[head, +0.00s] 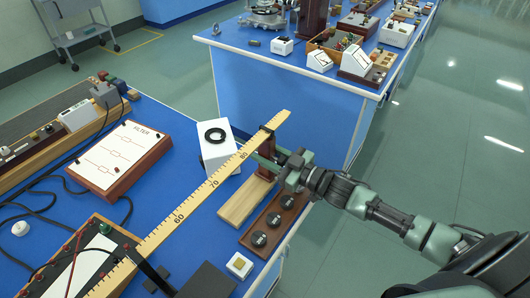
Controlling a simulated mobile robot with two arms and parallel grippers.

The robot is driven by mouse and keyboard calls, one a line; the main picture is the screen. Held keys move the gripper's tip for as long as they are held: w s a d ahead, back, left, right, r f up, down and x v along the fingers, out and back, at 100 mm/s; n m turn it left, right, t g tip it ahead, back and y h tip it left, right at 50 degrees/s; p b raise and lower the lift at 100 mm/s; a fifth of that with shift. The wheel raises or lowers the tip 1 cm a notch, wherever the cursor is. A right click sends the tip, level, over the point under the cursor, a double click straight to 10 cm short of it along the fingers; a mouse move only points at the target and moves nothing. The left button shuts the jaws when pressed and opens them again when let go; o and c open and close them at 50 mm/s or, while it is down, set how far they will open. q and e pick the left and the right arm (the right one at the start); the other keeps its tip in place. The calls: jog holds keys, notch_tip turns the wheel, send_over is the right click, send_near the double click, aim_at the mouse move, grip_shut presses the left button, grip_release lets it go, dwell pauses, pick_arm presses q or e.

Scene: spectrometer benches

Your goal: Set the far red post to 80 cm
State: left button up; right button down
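A pale yellow ruler (197,198) runs diagonally over the blue bench, with 60, 70 and 80 marked along it. The far red post (267,170) is dark red-brown and stands upright at the ruler's far end, beyond the 80 mark. It has a black clip (267,128) on the ruler and a light wooden base (245,202). My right gripper (272,160) reaches in from the right at the post, its green fingers beside it below the ruler. Whether the fingers touch or grip the post is hard to see. My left gripper is not in view.
A white box with a black ring (214,154) stands close left of the ruler. A red-brown tray with black discs (272,221) lies right of the wooden base. A FILTER board (120,158) lies left. A second blue bench (275,85) stands behind, with an aisle between.

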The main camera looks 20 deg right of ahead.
dwell(0.8)
jog(key=shift+s+a+r, duration=0.1)
jog(key=shift+s+a, duration=0.1)
jog(key=shift+a, duration=0.1)
jog(key=s+a+p, duration=0.1)
jog(key=a, duration=0.1)
jog(key=s+a+p, duration=0.1)
jog(key=s+a, duration=0.1)
jog(key=a, duration=0.1)
jog(key=s+a+p, duration=0.1)
jog(key=a, duration=0.2)
jog(key=shift+s+a+p, duration=0.1)
jog(key=shift+s+p, duration=0.2)
jog(key=shift+s, duration=0.1)
jog(key=shift+w, duration=0.1)
jog(key=c, duration=1.2)
grip_release()
jog(key=shift+c, duration=0.2)
